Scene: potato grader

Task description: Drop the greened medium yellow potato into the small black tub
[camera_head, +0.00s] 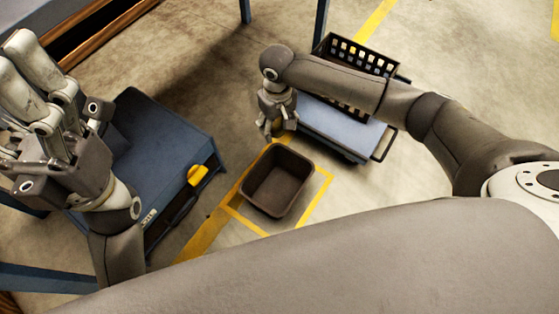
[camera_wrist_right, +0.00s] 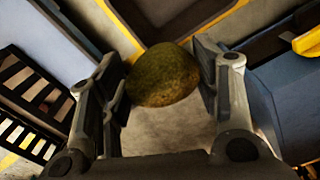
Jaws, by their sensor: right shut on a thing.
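The greened potato (camera_wrist_right: 163,75), mottled green and dark yellow, is held between the two fingers of my right gripper (camera_wrist_right: 166,84) in the right wrist view. In the head view my right gripper (camera_head: 275,131) points down, above and just behind the tub as pictured; the potato is mostly hidden there. The small black tub (camera_head: 275,182) stands upright on the floor, and its visible inside looks empty. Part of the tub also shows at the top of the wrist view (camera_wrist_right: 180,18), beyond the potato. My left gripper (camera_head: 22,75) is raised at the left, apart from everything; its opening is unclear.
A blue cart (camera_head: 350,132) carries a black slotted crate (camera_head: 362,58) behind the right arm.

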